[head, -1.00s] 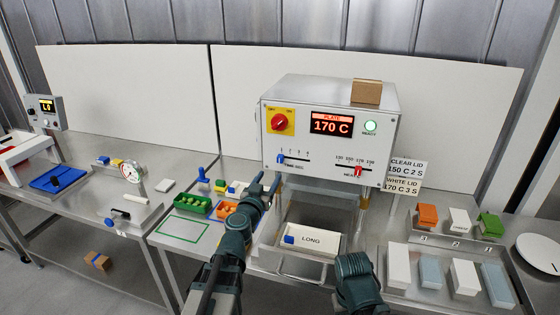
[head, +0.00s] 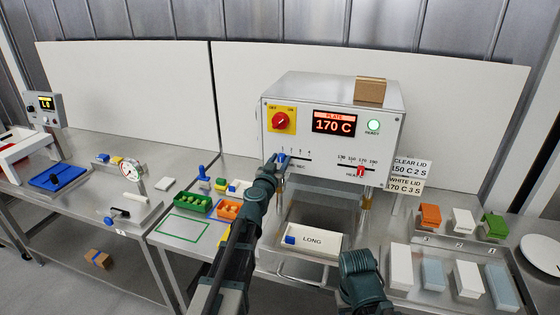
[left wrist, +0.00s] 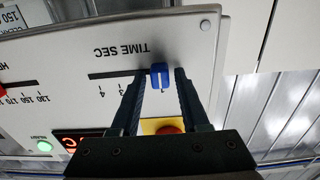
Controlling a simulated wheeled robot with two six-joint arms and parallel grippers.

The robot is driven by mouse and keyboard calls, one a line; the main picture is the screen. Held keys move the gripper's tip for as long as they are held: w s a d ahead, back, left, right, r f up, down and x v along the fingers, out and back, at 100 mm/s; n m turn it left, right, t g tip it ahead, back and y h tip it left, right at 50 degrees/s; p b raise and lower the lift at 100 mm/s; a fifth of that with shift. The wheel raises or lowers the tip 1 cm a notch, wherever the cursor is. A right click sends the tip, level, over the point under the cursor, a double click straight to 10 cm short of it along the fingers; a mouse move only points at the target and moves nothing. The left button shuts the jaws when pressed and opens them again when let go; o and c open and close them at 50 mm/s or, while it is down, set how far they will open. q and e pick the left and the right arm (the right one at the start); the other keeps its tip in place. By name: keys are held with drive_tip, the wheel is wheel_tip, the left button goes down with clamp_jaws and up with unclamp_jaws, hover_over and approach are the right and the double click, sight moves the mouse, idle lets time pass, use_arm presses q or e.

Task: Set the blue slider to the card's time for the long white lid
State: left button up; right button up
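The blue slider (left wrist: 159,76) sits near the 1 end of the TIME SEC scale on the sealing machine (head: 335,120). In the left wrist view, inverted, the fingers of my left gripper (left wrist: 160,85) straddle the slider with small gaps on both sides. The white-lid card (head: 404,187) reads 170 C 3 S; the clear-lid card (head: 411,169) reads 150 C 2 S. A long white piece marked LONG (head: 318,241) lies in the drawer below. My right arm shows at bottom, without visible fingers.
The display (head: 334,122) reads PLATE 170 C and the READY lamp (head: 373,126) is green. The red heat slider (head: 361,171) is near 170. A red knob (head: 280,120) is on the left. White and bluish blocks (head: 431,273) stand at right.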

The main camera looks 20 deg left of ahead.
use_arm(q)
clamp_jaws()
idle(1.2)
